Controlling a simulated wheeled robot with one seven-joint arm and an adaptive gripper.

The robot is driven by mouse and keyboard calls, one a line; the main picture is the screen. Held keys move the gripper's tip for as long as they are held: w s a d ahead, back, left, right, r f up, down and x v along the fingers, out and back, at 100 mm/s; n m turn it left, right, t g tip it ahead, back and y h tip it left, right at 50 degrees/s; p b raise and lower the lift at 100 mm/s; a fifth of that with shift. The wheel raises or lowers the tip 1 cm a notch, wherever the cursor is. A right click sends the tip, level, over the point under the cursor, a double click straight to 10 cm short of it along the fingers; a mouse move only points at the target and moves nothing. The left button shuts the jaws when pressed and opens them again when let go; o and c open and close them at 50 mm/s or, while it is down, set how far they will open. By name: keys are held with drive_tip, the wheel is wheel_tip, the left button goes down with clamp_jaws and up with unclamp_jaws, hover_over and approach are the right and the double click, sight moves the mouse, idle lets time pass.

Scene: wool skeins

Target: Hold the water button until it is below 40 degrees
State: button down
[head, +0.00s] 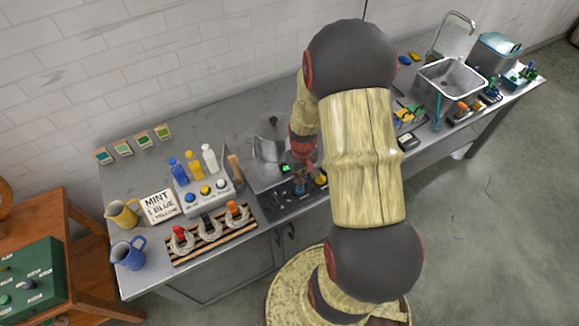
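A steel pot (268,142) stands on the grey counter (215,130), with a small lit green display (285,168) in front of it. Its digits are too small to read. A black control panel (280,205) with knobs or buttons lies at the front edge. I cannot tell which control is the water button. My gripper (308,168) is small, reddish and partly hidden by my arm. It is just right of the pot, over or near the panel. I cannot tell whether its fingers are open, or whether it touches a control.
A dispenser (222,198) with blue, yellow and white bottles and buttons stands left of the pot.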

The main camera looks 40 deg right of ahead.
drive_tip(key=shift+f+b, duration=0.8)
drive_tip(key=shift+f, duration=0.45)
idle(5.0)
drive_tip(key=shift+r+p, duration=2.65)
drive_tip(key=shift+r, duration=0.9)
